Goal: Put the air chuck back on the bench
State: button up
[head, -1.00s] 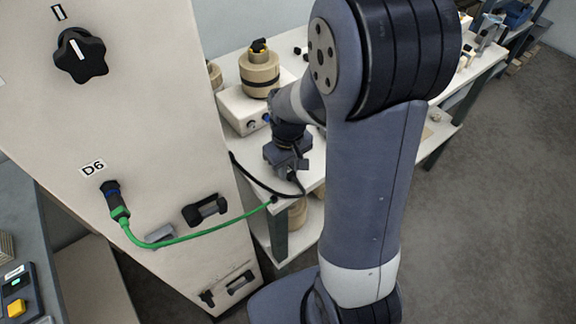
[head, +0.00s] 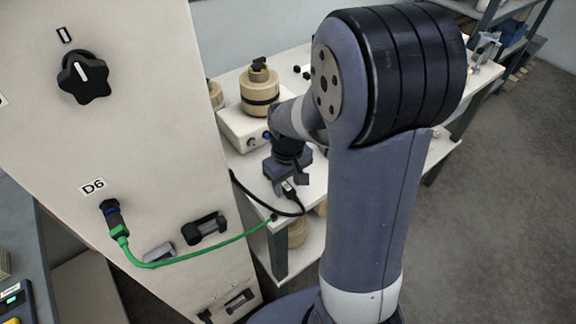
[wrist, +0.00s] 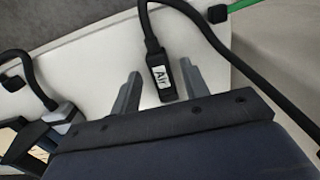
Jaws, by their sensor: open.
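The air chuck (wrist: 160,80), a black piece with a white "Air" label and a black hose, lies on the white bench top (wrist: 95,55) in the wrist view. My gripper (wrist: 160,70) is open, with one grey finger on each side of the chuck and a visible gap to each. In the head view the chuck (head: 288,189) shows just below my gripper (head: 290,175) near the bench's front edge. Its hose loops toward the panel cabinet. How high my fingers are above the bench is hard to tell.
A white box with a tan round part (head: 259,90) stands on the bench behind my gripper. The tall cabinet (head: 150,160) with a black knob and a green cable (head: 190,258) at D6 is on the left. Open floor lies to the right.

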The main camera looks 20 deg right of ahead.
aim_at(288, 188)
notch_tip(288, 188, up, 11)
dwell(0.3)
notch_tip(288, 188, down, 12)
jog(key=shift+s+f, duration=0.1)
jog(key=shift+r, duration=1.6)
